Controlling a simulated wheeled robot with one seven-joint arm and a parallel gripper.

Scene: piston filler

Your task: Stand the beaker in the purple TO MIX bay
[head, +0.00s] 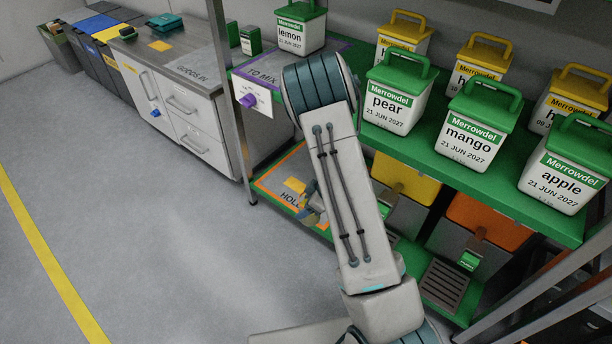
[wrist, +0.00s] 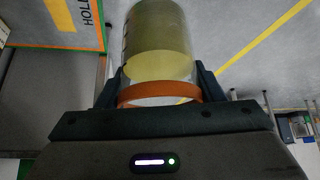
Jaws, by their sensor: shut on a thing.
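The beaker (wrist: 157,42) is a clear cylinder with pale yellow contents and an orange band. It shows in the wrist view between the two dark fingers of my gripper (wrist: 159,88), which is shut on it at the band. In the head view my arm hides the beaker and most of the gripper. The purple TO MIX bay (head: 262,77) is on the green upper shelf, left of my arm's upper joint, marked by a purple border and lettering. A white lemon tub with a green lid (head: 299,30) stands at its back. My arm covers part of the bay.
Pear (head: 397,100), mango (head: 474,135) and apple (head: 565,172) tubs stand right of my arm. An orange-edged HOLD area (head: 275,185) is on the lower shelf. Floor at left is clear.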

